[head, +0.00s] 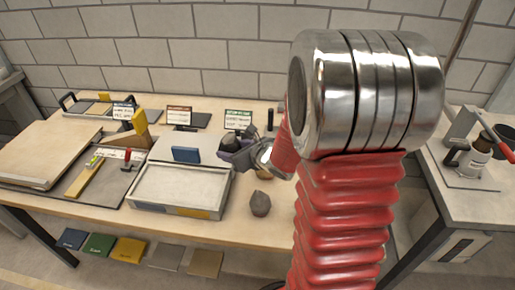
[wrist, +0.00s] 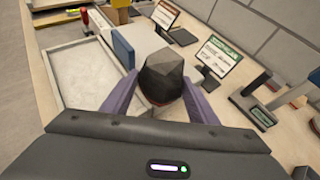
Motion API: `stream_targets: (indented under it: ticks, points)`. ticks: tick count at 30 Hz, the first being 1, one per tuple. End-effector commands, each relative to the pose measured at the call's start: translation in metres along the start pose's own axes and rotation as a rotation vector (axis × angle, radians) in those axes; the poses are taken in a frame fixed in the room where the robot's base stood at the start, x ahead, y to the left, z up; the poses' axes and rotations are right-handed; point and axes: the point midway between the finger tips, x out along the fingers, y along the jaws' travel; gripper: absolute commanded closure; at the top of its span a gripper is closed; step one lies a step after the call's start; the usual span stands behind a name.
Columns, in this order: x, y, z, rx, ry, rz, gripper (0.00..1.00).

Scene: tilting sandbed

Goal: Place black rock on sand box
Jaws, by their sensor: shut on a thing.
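The sand box (head: 148,207) is a shallow grey tray of pale sand on the table, left of my gripper in the head view. It also shows at the left of the wrist view (wrist: 121,64). My gripper (head: 229,150) is beyond the tray's right back corner, above the table. Its purple fingers (wrist: 158,98) are shut on the black rock (wrist: 161,76), a faceted dark grey lump. The rock shows as a dark shape in the head view (head: 229,140), partly hidden by the fingers. The sand's visible surface is bare.
A second dark grey rock (head: 260,204) lies on the table right of the tray. A blue block (head: 186,154) stands behind the tray. Several sign stands, one with a green header (head: 238,119), line the back. My red arm hides the table's right part.

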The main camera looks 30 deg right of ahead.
Motion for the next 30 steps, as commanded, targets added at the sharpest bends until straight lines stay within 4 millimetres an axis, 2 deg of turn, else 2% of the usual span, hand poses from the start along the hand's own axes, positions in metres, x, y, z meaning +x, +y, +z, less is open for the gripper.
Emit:
stream_targets:
  ticks: [1,9,15,19,30]
  points:
    - [0.005,0.016,0.006,-0.009,-0.003,0.017,0.89]
    - [0.020,0.088,0.024,-0.040,-0.003,0.090,0.89]
    - [0.024,0.124,0.029,-0.053,0.001,0.125,0.89]
    - [0.024,0.131,0.030,-0.054,0.001,0.132,0.89]
    - [0.024,0.131,0.030,-0.054,0.001,0.131,0.89]
